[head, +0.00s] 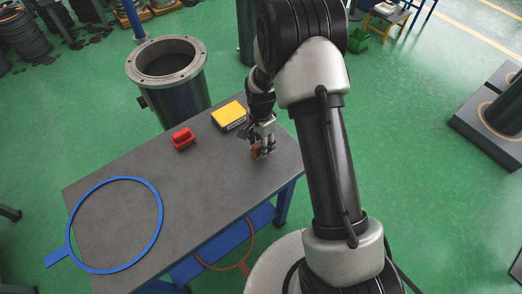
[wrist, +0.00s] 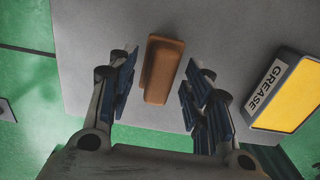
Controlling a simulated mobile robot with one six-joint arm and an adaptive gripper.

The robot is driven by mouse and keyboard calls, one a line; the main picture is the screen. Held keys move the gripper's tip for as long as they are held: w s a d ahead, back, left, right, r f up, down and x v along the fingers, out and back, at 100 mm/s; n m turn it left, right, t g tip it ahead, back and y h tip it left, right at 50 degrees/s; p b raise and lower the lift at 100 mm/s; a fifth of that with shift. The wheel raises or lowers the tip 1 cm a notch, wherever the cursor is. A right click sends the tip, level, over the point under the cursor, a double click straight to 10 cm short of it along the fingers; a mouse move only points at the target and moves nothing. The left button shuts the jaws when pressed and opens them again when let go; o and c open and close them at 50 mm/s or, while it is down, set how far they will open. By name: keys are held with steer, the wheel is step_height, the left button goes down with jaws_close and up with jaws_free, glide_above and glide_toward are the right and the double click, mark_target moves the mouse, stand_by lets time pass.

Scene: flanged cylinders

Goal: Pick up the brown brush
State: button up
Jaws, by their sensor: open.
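The brown brush (wrist: 163,66) lies on the grey table top, between the open fingers of my gripper (wrist: 160,92) in the wrist view. It is a rounded block, and a gap shows between it and the fingers on each side. In the head view my gripper (head: 264,150) points down over the right end of the table, and the brush (head: 257,153) is mostly hidden by the fingers.
A yellow box marked GREASE (wrist: 292,92) sits close by on the table (head: 185,195), also in the head view (head: 229,115). A red object (head: 183,138) and a blue ring (head: 160,208) lie farther left. A flanged cylinder (head: 135,68) stands behind the table.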

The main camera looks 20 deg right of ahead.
steer(key=shift+f, duration=0.45)
steer(key=shift+r, duration=0.1)
steer(key=shift+c, duration=0.6)
jaws_close()
